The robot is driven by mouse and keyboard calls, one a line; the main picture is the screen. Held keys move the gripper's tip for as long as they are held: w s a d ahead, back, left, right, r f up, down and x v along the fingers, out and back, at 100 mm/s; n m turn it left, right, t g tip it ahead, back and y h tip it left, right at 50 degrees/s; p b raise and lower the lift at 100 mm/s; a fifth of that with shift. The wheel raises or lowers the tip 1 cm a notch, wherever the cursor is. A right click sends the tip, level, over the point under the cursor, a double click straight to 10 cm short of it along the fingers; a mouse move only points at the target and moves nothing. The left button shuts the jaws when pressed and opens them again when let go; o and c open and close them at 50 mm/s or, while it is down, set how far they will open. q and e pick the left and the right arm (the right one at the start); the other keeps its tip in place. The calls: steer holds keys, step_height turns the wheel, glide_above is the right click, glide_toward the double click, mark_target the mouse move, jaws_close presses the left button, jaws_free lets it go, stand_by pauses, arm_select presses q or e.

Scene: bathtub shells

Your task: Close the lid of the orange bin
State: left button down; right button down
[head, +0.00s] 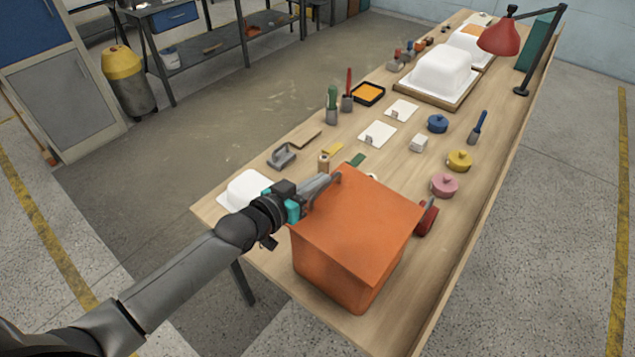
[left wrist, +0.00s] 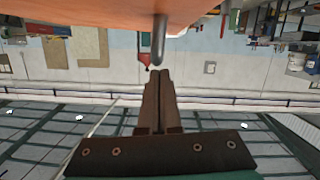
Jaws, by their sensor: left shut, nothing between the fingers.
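The orange bin (head: 335,277) stands on the near end of the wooden table. Its orange lid (head: 362,222) lies across the top, and I see no clear gap along the two sides facing me; the far side is hidden. My left gripper (head: 328,181) is at the lid's far left edge, with its fingers shut and empty. The left wrist view shows the shut fingers (left wrist: 160,76) close to an orange surface (left wrist: 90,15) and a grey rod-like piece (left wrist: 159,40). I cannot tell whether they touch. My right gripper is not in view.
Pink (head: 445,185), yellow (head: 459,160) and blue (head: 437,123) lidded pots stand farther back. A red lamp (head: 500,38) stands at the far right edge.

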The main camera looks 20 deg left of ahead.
arm_select(q)
steer(key=shift+f, duration=0.2)
steer(key=shift+w+a+f+b, duration=0.1)
steer(key=shift+a+f+b, duration=0.05)
steer(key=shift+f+b, duration=0.35)
steer(key=shift+w+a+f+b, duration=0.15)
steer(key=shift+f+b, duration=0.15)
steer(key=shift+f, duration=0.25)
steer(key=shift+s+r, duration=0.1)
steer(key=shift+r+p, duration=0.55)
steer(key=shift+p, duration=0.1)
steer(key=r+p, duration=0.2)
steer(key=r, duration=0.1)
steer(key=shift+a+p, duration=0.3)
steer(key=shift+p, duration=0.1)
steer(key=v, duration=1)
steer(key=shift+a+f, duration=0.1)
